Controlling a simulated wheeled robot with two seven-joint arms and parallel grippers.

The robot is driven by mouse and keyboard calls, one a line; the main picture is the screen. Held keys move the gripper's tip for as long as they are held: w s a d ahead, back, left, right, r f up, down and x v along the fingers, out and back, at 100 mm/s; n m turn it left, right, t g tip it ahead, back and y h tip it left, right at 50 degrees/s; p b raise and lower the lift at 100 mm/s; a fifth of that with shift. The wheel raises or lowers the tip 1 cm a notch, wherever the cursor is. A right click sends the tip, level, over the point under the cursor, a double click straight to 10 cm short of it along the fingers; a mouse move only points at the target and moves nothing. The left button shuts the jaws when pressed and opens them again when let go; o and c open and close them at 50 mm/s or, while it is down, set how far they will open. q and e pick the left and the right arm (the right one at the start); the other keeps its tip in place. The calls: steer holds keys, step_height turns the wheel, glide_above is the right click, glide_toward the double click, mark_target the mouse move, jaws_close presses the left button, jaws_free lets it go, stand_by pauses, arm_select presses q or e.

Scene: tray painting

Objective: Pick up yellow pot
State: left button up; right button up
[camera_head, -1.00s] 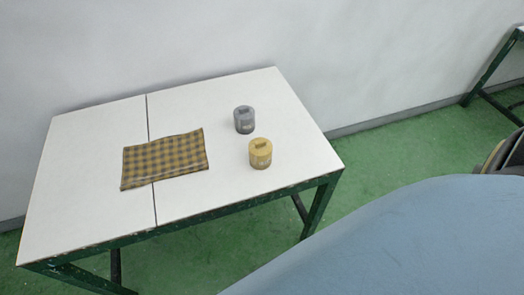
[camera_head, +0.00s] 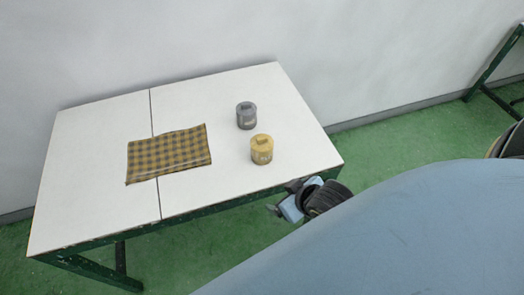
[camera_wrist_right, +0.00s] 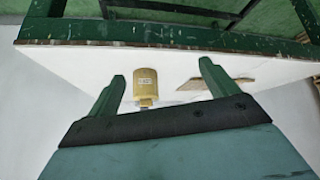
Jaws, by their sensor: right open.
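The yellow pot (camera_head: 261,150) stands upright on the right part of the white table (camera_head: 95,200), near its front edge. In the right wrist view the yellow pot (camera_wrist_right: 146,84) shows beyond and between my open fingers. My right gripper (camera_head: 285,205) is just off the table's front right edge, apart from the pot and empty. In the right wrist view its two green fingers (camera_wrist_right: 163,85) are spread wide. My left gripper is not in view.
A grey pot (camera_head: 246,116) stands behind the yellow one. A checked yellow and dark cloth (camera_head: 168,154) lies left of both pots. The table's front edge lies between my right gripper and the pot. The wall is behind the table.

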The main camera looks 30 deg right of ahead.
mark_target(270, 155)
steer(key=w+d+t+y, duration=0.1)
steer(key=w+d+t, duration=0.1)
steer(key=w+d+f+t+y, duration=0.1)
steer(key=w+d+t, duration=0.1)
steer(key=w+d, duration=0.1)
steer(key=w+d+f+n+t+y, duration=0.1)
steer(key=w+d, duration=0.1)
steer(key=shift+w+d+t, duration=0.2)
steer(key=shift+d+t, duration=0.05)
steer(key=shift+t, duration=0.15)
steer(key=b+x, duration=0.6)
steer(key=shift+w+f, duration=0.1)
steer(key=shift+w, duration=0.15)
steer(key=shift+b+x, duration=0.6)
steer(key=shift+x, duration=0.15)
steer(key=b+x, duration=0.2)
steer(key=b, duration=0.1)
steer(key=shift+w+d+f, duration=0.1)
steer(key=shift+w+f, duration=0.05)
steer(key=shift+w, duration=0.15)
steer(key=shift+b+x, duration=0.9)
steer(key=shift+x, duration=0.1)
steer(key=shift+w, duration=0.15)
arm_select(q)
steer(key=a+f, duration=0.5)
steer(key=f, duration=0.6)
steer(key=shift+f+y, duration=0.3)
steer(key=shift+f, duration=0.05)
